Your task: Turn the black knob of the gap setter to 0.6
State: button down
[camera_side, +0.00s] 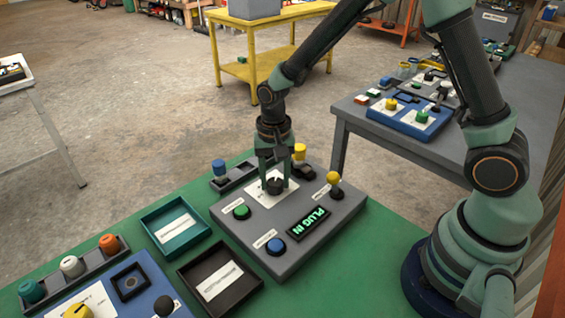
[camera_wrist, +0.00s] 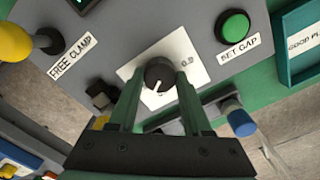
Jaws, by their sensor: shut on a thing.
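The gap setter is a grey box (camera_side: 225,221) with a white dial plate (camera_side: 261,199) and a black knob (camera_side: 274,185). In the wrist view the knob (camera_wrist: 159,72) carries a white pointer line slanting toward the lower left of the picture. One dial mark beside it starts with "0."; its last digit is unclear, and my fingers hide other marks. My gripper (camera_side: 275,182) points down over the dial; in the wrist view my gripper (camera_wrist: 160,84) has a finger on each side of the knob, shut on it. The box's green display (camera_side: 308,223) reads "PLUG IN".
A green button (camera_side: 241,211), blue button (camera_side: 275,246) and yellow-ball lever (camera_side: 333,180) surround the dial. Teal (camera_side: 197,236) and black (camera_side: 254,290) trays lie left of the box. Blue and yellow plugs stand behind it. Bare green mat lies right of the box.

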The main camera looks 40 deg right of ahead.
aim_at(276, 181)
jog(key=shift+m, duration=1.6)
jog(key=shift+c, duration=1.7)
grip_release()
notch_tip(276, 181, up, 12)
jog(key=shift+r, duration=0.15)
